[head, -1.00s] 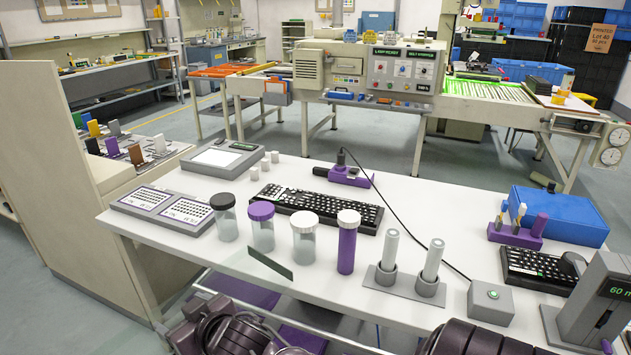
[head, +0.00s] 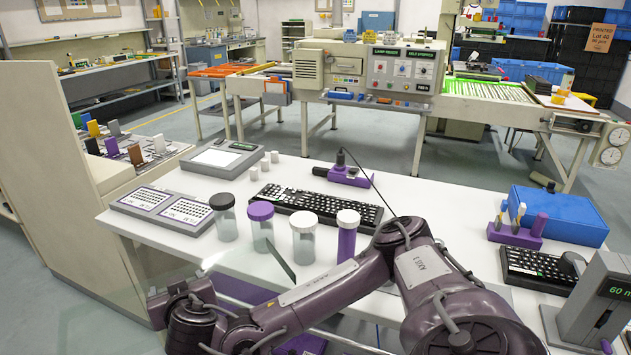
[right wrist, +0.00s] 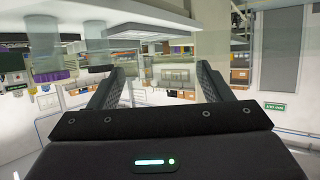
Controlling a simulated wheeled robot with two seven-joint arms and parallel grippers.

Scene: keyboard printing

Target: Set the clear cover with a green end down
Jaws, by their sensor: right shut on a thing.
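The clear cover shows mainly by its dark green end (head: 281,262), a tilted strip near the table's front edge in the head view. Its see-through body is faint and runs left from that strip toward my right wrist. My right arm crosses the lower middle of the head view, with its wrist at lower left. In the right wrist view my right gripper (right wrist: 160,75) has its fingers apart at the cover's width and shut on it; the clear material is hard to make out. Whether the cover touches the table cannot be told. My left gripper is not in view.
The white table (head: 160,240) holds jars with black (head: 222,201), purple (head: 261,211) and white lids (head: 303,220), and a white-topped purple cylinder (head: 347,235), close behind the cover. A keyboard (head: 315,205) lies behind them. My arm hides the table's front right-centre.

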